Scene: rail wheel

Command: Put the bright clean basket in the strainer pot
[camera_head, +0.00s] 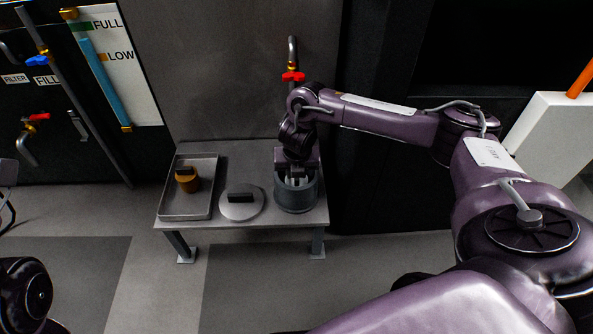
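The strainer pot (296,201) is a dark grey round pot at the right end of a low metal table. My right gripper (295,181) points down into the pot's mouth. Its arm comes in from the right. Pale parts show at the fingertips, but I cannot tell whether they are fingers or a bright basket between them. The gripper hides most of the pot's inside. A brown-orange basket-like piece (188,182) with a dark top sits in the metal tray (203,207) at the left. No bright basket can be made out clearly. My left gripper is not in view.
A round grey lid (241,212) with a dark block handle lies on the table (267,164) between tray and pot. A tap with a red handle (293,76) is on the wall behind the pot. Pipes and a gauge panel (117,66) stand at the left.

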